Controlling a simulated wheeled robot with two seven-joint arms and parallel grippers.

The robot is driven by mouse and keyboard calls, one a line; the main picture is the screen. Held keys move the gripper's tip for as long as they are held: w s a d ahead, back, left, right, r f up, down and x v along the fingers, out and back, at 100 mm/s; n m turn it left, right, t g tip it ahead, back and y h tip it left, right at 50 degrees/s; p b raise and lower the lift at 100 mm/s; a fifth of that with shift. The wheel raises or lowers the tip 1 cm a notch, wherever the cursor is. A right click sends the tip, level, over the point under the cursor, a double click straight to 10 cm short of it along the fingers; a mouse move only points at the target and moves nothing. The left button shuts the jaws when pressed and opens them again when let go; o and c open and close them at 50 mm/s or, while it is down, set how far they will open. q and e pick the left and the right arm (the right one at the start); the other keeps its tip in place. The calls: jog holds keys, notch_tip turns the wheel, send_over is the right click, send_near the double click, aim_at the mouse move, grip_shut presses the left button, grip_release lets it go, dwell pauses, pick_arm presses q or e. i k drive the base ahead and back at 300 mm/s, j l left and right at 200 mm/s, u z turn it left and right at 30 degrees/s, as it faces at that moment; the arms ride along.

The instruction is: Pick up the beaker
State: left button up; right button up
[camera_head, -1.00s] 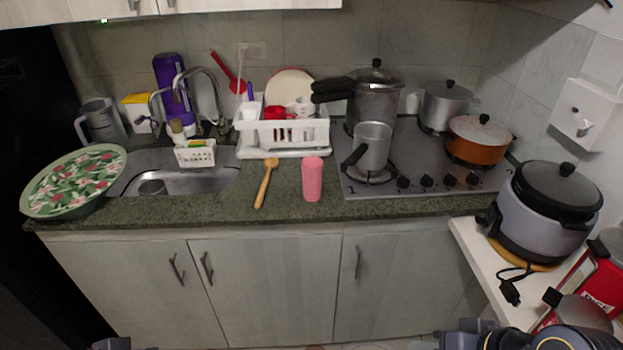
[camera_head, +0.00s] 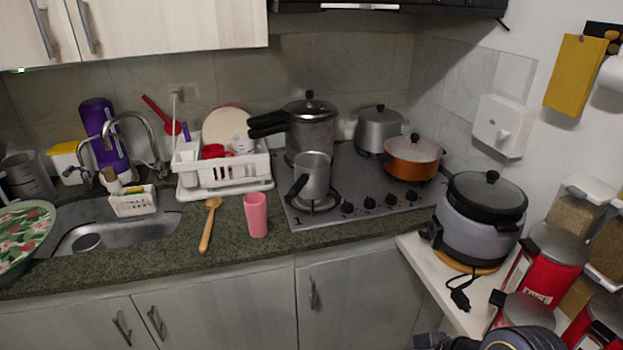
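A pink beaker (camera_head: 256,214), a plain tall cup, stands upright on the green-grey countertop, close to the front left corner of the hob. Nothing touches it. Dark parts of my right arm show at the bottom edge, right of centre, well below and to the right of the beaker. The fingers of my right gripper cannot be made out. My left gripper is out of view.
A wooden spoon (camera_head: 209,226) lies left of the beaker. Behind are a white dish rack (camera_head: 222,172) and a hob (camera_head: 345,205) with several pots. A rice cooker (camera_head: 482,218) and red-bodied dispensers (camera_head: 543,268) stand on the right shelf. Counter in front of the beaker is clear.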

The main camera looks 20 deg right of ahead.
aim_at(257, 216)
jog(key=i+j+z, duration=0.1)
jog(key=j, duration=0.25)
jog(key=i+j, duration=0.2)
jog(key=j, duration=0.2)
jog(key=i+j+z, duration=0.15)
jog(key=j, duration=0.25)
jog(key=i+j, duration=0.15)
jog(key=j, duration=0.25)
jog(key=i+j+z, duration=0.15)
jog(key=j, duration=0.65)
jog(key=i+j+z, duration=0.15)
jog(key=j, duration=0.3)
